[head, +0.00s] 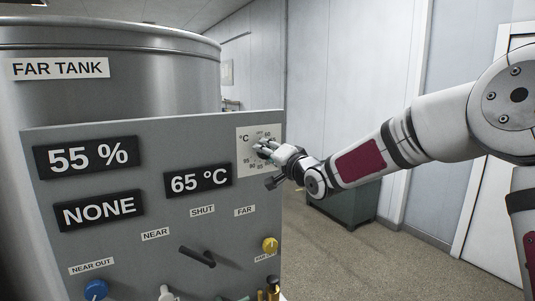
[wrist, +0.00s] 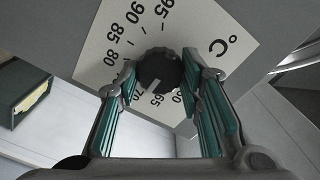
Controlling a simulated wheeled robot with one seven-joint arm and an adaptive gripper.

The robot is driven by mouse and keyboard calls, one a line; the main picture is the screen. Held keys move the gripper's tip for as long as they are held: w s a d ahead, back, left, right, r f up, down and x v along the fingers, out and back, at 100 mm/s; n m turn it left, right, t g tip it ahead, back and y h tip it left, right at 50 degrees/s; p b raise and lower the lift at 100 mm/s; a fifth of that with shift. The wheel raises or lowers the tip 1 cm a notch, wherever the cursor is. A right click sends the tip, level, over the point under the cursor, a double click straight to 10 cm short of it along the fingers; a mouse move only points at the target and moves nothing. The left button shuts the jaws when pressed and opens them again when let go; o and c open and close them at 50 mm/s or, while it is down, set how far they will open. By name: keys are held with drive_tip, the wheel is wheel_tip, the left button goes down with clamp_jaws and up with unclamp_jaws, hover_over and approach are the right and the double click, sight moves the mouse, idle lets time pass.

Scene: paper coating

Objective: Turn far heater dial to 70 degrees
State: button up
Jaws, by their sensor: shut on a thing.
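The far heater dial is a round black knob (wrist: 159,70) on a white scale plate marked in °C (wrist: 97,50). The plate also shows in the head view (head: 245,142), at the panel's upper right corner. My gripper (wrist: 160,76) is shut on the knob, one teal-padded finger on each side. In the head view my gripper (head: 268,150) covers most of the knob. The knob's white pointer line slants down and left in the wrist view, towards the partly hidden numbers around 70; its exact reading is unclear. A display (head: 198,180) reads 65 °C.
The grey panel (head: 150,235) stands before the steel far tank (head: 140,75). Other displays read 55 % (head: 87,157) and NONE (head: 99,210). Below are a black lever (head: 197,256), a blue knob (head: 95,290) and a yellow knob (head: 270,244).

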drive_tip(key=o, duration=1.2)
drive_tip(key=shift+c, duration=0.2)
drive_tip(key=shift+s, duration=0.1)
drive_tip(key=v, duration=1.2)
